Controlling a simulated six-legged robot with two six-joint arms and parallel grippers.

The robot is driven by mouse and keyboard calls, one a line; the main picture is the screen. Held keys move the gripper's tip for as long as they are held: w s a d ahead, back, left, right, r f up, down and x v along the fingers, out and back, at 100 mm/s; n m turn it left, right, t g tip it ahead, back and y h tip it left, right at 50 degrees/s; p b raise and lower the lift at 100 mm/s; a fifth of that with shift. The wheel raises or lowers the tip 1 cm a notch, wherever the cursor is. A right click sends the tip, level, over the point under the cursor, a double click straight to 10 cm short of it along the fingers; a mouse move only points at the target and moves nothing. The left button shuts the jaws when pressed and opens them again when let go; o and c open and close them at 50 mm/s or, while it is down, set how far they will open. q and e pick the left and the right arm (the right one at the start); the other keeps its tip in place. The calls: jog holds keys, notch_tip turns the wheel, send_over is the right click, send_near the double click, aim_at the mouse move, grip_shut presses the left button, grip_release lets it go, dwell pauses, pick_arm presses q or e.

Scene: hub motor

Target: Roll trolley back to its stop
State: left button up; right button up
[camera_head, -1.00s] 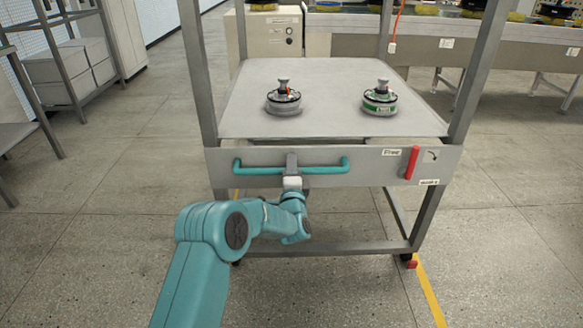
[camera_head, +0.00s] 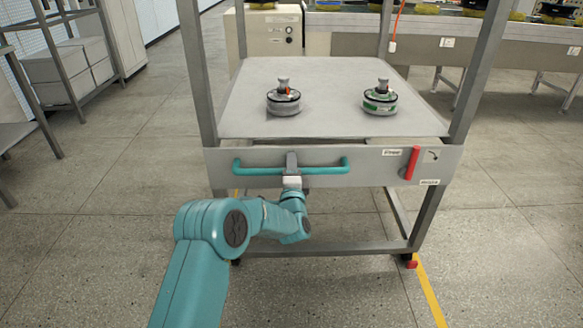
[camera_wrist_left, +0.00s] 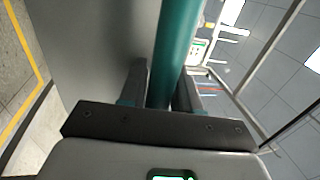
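The trolley (camera_head: 235,108) is a grey metal frame with a flat deck, standing in front of me. Its front panel carries a teal handle bar (camera_head: 325,169), a red upright lever (camera_head: 412,162) and a "Free" label (camera_head: 391,153). My left gripper (camera_head: 291,165) is at the middle of the handle, reaching it from below. In the left wrist view the fingers (camera_wrist_left: 160,95) lie on both sides of the teal bar (camera_wrist_left: 176,45), close against it. The handle's contact faces are partly hidden by the fingers. My right gripper is out of view.
Two round hub motors (camera_head: 283,100) (camera_head: 379,99) sit on the deck. Behind stand a beige cabinet (camera_head: 262,38) and a long conveyor (camera_head: 420,45). Shelving with boxes (camera_head: 65,65) is at left. A yellow floor line (camera_head: 429,290) runs by the front right leg. The floor on both sides is clear.

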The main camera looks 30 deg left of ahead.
pick_arm(q)
jog(key=p+v, duration=0.4)
jog(key=v, duration=1.2)
jog(key=shift+s, duration=0.2)
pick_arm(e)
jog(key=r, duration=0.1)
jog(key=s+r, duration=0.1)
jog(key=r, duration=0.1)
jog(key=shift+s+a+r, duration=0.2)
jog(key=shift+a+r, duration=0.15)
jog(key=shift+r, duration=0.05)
